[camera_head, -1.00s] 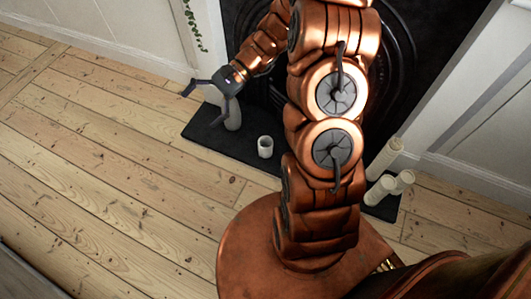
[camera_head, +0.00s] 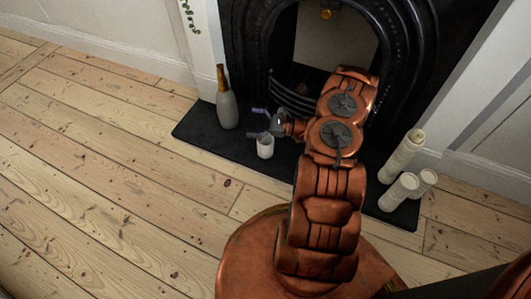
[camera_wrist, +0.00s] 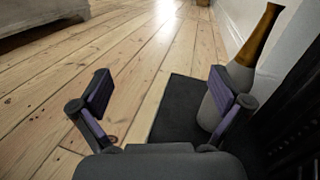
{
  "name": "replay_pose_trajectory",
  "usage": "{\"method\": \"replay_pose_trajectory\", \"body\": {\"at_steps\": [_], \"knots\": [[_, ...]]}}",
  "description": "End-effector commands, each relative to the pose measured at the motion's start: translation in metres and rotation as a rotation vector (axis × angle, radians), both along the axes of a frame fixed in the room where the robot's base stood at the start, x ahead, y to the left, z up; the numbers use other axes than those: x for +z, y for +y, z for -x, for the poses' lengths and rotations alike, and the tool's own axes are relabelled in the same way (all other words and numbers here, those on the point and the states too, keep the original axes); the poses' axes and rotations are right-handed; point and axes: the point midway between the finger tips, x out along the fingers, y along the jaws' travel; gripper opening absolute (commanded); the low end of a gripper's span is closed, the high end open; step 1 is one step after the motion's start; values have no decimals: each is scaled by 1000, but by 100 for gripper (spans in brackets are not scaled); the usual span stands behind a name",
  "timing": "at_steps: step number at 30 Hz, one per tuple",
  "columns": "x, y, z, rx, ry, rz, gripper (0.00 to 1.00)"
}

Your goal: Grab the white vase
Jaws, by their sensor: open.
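A tall bottle-shaped vase (camera_head: 228,108) with a whitish-grey body and a gold-brown neck stands upright at the left end of the dark hearth slab. It also shows in the wrist view (camera_wrist: 243,73), at the right, partly hidden behind the right finger. A small white cup-like vessel (camera_head: 265,147) stands on the slab to its right. The frames do not settle which one the task calls the white vase. My gripper (camera_head: 256,122) is open and empty, low over the slab, right of the bottle-shaped vase and beside the cup. In the wrist view my fingers (camera_wrist: 160,88) are spread apart.
Several pale candles (camera_head: 402,155) stand at the right end of the hearth slab (camera_head: 195,128). The black fireplace (camera_head: 250,50) rises close behind. Bare floorboards (camera_head: 100,150) lie clear to the left and front.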

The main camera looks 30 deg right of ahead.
Motion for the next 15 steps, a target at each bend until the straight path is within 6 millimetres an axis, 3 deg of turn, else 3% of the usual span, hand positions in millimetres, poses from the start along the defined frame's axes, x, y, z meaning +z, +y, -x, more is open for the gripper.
{"method": "replay_pose_trajectory", "body": {"at_steps": [1, 6, 12, 15], "knots": [[-39, -12, 5, -48, 17, -22, 100], [-119, -51, 22, -204, 54, -70, 100], [-191, -82, 46, -344, 94, -111, 100], [-210, -91, 53, -384, 102, -119, 100]]}}
